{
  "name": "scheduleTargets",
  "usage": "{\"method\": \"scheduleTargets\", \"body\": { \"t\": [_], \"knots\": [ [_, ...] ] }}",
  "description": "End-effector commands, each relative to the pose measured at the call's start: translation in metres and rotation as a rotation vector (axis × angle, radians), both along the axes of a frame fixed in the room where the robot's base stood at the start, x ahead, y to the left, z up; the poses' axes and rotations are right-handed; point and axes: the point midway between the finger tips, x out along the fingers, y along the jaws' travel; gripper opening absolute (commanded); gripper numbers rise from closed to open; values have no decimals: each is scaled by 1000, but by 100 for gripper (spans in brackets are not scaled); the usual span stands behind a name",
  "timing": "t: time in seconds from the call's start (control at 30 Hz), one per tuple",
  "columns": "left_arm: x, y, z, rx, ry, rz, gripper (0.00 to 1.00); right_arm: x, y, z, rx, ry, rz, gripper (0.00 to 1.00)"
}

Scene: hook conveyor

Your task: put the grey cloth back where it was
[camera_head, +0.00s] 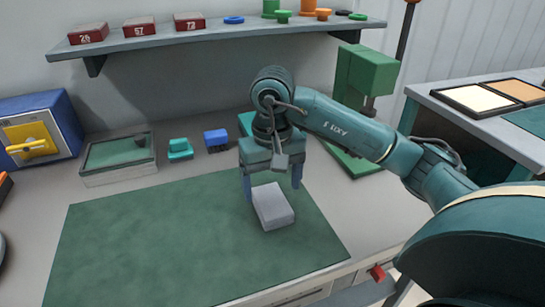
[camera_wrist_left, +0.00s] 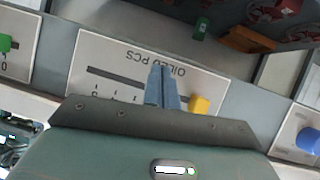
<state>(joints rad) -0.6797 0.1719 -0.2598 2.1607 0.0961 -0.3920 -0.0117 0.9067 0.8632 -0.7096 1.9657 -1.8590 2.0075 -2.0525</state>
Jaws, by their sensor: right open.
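The grey cloth (camera_head: 273,208) is a folded, pale grey block. It lies on the green mat (camera_head: 150,245) near the mat's right side in the head view. My right gripper (camera_head: 272,184) points down over the cloth's far end, with its fingers spread, one to each side of the cloth. I cannot tell whether the fingers touch it. My left gripper is out of the head view. In the left wrist view its blue fingers (camera_wrist_left: 163,88) are together with nothing visible between them, in front of a white panel with a dark slot scale.
A lidded tray (camera_head: 120,155), a teal piece (camera_head: 180,149) and a blue piece (camera_head: 216,139) stand behind the mat. A blue box with a yellow front (camera_head: 35,135) is at the left. A shelf (camera_head: 210,37) hangs above. A green press (camera_head: 366,72) stands behind my right arm.

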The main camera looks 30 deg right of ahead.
Motion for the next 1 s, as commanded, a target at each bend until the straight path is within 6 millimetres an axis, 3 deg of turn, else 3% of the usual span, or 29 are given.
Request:
{"method": "scheduleTargets", "body": {
  "t": [0.03, 0.2, 0.4, 1.0],
  "knots": [
    [0, 0, 4, 2, 0, 0, 0, 1, -1, 15, -4, -6, -1, 80],
    [-1, 0, 7, 14, 4, -3, 0, 1, -1, 47, -2, -5, -2, 80],
    [-3, 1, 4, 29, 13, -7, 0, 0, -1, 69, -1, -1, -1, 80],
    [-1, 1, 7, 34, 5, -12, 0, 0, 0, 74, -1, 1, -1, 80]
  ]
}}
